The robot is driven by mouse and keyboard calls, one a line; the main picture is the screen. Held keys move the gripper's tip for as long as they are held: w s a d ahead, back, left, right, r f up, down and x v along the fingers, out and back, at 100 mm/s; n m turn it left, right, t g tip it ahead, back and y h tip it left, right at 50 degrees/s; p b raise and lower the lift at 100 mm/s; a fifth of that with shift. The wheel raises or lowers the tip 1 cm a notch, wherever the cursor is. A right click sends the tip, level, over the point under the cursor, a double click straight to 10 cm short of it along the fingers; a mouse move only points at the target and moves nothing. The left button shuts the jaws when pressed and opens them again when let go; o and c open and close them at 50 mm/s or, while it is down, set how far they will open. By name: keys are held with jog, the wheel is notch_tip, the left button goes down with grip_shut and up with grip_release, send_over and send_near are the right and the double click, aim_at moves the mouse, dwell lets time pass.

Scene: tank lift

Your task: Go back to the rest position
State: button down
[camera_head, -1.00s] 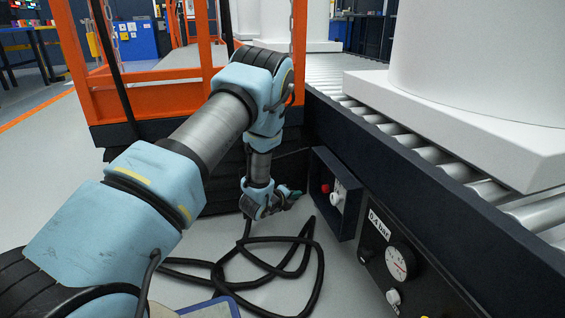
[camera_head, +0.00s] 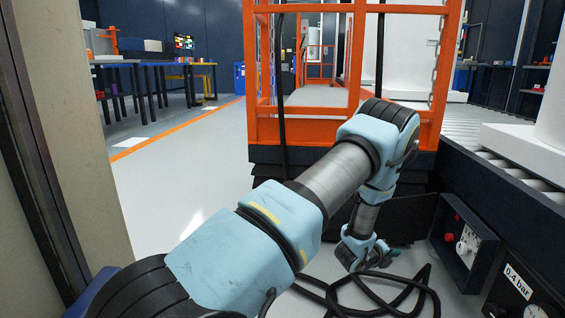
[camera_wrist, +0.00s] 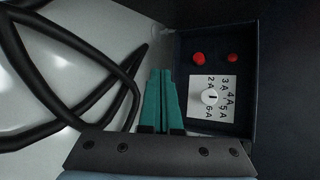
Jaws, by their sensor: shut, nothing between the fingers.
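My gripper (camera_head: 392,254) is low in front of the dark side of the conveyor, at the end of my blue and grey arm. In the wrist view its two green fingers (camera_wrist: 162,100) lie side by side, shut and empty. They point along the left side of a dark control box (camera_wrist: 262,100), apart from its knob as far as I can tell. The box has two red buttons (camera_wrist: 199,58) and a white dial plate (camera_wrist: 212,98) with a round knob and ampere marks. The control box also shows in the head view (camera_head: 464,244), right of my gripper.
A black hose (camera_head: 385,300) lies coiled on the floor below my gripper. The orange lift frame (camera_head: 345,122) stands behind my arm.

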jog(key=w+a+r+n+y+p, duration=0.3)
jog(key=a+r+n+y+p, duration=0.5)
jog(key=a+r+n, duration=1.15)
jog(key=s+a+r+n+g+y+p, duration=0.1)
jog(key=s+a+r+n+g+p, duration=0.25)
jog(key=s+a+r+n, duration=0.45)
jog(key=s+a+r+n+g+y+p, duration=0.2)
jog(key=s+a+r+n+p, duration=0.2)
jog(key=s+a+r, duration=0.85)
notch_tip(320, 180, up, 35)
jog(key=s+a+p, duration=0.2)
jog(key=p, duration=3.6)
jog(key=shift+a+r, duration=0.15)
jog(key=shift+w, duration=0.1)
